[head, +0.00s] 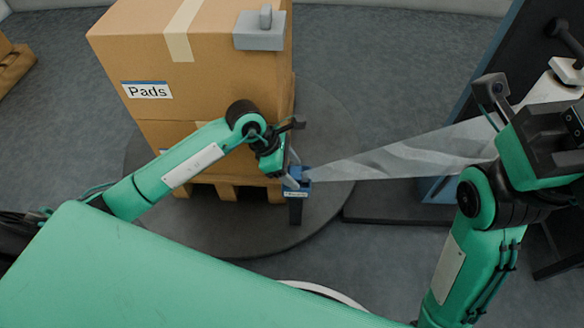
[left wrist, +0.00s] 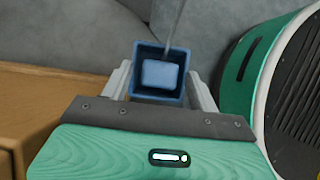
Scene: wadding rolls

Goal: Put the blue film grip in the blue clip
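The blue clip (head: 296,190) is an open-topped blue box on a dark post beside the pallet; its label faces me. In the left wrist view the clip (left wrist: 146,52) appears as a square dark-blue box. The lighter blue film grip (left wrist: 159,75) sits within its walls. The clear film (head: 400,160) runs from there to the right. My left gripper (head: 290,177) is just above the clip. In the left wrist view its fingers (left wrist: 160,88) are spread on either side of the box, apart from the film grip. My right gripper's fingers are hidden by its wrist.
A grey weight (head: 259,37) rests on top. A dark mast (head: 500,60) stands at the right behind my right arm.

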